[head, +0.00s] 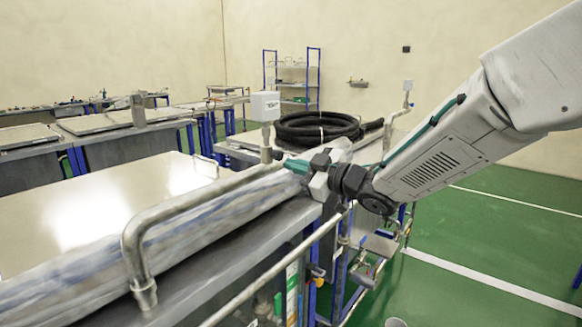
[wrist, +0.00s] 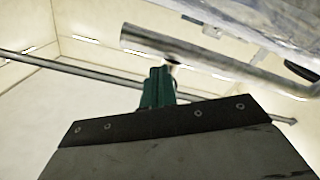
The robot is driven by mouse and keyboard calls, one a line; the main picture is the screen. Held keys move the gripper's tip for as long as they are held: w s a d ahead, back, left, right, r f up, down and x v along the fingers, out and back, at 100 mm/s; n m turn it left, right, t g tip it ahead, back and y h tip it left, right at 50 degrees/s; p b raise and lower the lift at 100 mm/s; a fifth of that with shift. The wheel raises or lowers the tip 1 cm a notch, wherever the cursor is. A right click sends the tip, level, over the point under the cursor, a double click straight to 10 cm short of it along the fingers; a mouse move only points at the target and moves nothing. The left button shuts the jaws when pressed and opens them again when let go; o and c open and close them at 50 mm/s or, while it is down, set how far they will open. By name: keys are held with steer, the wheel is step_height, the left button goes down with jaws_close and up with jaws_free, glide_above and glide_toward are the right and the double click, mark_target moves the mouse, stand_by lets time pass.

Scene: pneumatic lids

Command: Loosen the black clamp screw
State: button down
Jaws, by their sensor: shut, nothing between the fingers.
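My gripper (head: 290,165) is at the right of the head view, with its teal fingers pointing left, beside the far end of a long metal bar (head: 190,199). In the wrist view the green fingers (wrist: 158,86) are together, with nothing seen between them. A metal tube (wrist: 180,48) passes just beyond their tips; I cannot tell whether they touch it. A small dark part (head: 278,155) shows by the fingertips in the head view. I cannot tell whether it is the black clamp screw. A black piece (wrist: 300,70) also shows at the wrist view's right edge.
A clear, bluish sheet roll (head: 150,232) lies along the near bench's edge beside the bar. A white box (head: 265,106) on a post stands behind the gripper. A coiled black hose (head: 318,128) lies farther back. The green floor (head: 490,225) at right is open.

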steer(key=v, duration=0.5)
steer(key=shift+s+d, duration=0.1)
